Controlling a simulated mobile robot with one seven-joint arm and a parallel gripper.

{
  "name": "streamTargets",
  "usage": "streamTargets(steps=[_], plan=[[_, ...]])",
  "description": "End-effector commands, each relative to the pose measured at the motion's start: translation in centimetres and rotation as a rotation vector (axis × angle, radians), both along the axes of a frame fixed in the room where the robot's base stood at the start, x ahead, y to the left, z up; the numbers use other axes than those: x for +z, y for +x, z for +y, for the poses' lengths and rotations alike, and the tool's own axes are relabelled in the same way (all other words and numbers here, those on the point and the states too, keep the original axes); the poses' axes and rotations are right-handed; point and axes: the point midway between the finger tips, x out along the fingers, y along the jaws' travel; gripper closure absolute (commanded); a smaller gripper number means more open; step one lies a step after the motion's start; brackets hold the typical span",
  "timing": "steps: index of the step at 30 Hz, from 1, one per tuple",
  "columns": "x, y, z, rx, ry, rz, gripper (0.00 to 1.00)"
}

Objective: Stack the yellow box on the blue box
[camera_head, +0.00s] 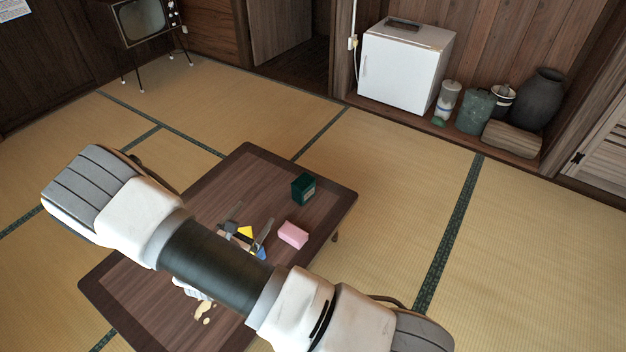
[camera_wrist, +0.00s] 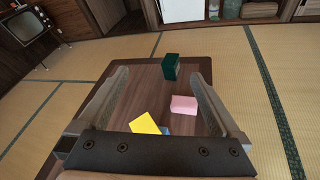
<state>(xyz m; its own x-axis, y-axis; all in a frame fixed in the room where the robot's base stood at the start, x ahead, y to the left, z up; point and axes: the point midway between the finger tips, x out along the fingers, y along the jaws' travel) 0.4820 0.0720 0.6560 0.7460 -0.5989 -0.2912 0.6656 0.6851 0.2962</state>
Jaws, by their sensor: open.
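The yellow box (camera_head: 246,232) shows in the head view near the middle of the low table, beside my gripper. Only a small part of the blue box (camera_head: 261,253) shows, just to its lower right. In the wrist view the yellow box (camera_wrist: 145,124) looks tilted, and a sliver of the blue box (camera_wrist: 165,131) shows at its right. My gripper's base hides their lower parts. I cannot tell whether the two boxes touch or overlap. My gripper (camera_wrist: 160,76) is open with nothing between its fingertips. In the head view my gripper (camera_head: 251,223) is over the table.
A pink box (camera_head: 293,234) and a dark green box (camera_head: 303,189) stand on the wooden table (camera_head: 258,165). A pale yellowish item (camera_head: 203,312) lies near the table's front, partly hidden by my arm. The table's far side is mostly clear.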

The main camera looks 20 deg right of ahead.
Motion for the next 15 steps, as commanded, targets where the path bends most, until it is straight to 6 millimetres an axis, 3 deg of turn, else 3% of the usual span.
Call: streamTargets(steps=[1, 6, 15], plan=[[2.2, 0.2, -1.1, -0.078, 0.043, -0.029, 0.0], [7.8, -1.0, -4.6, -0.322, 0.175, -0.094, 0.0], [15.7, -5.4, -9.6, -0.719, 0.451, -0.191, 0.0]])
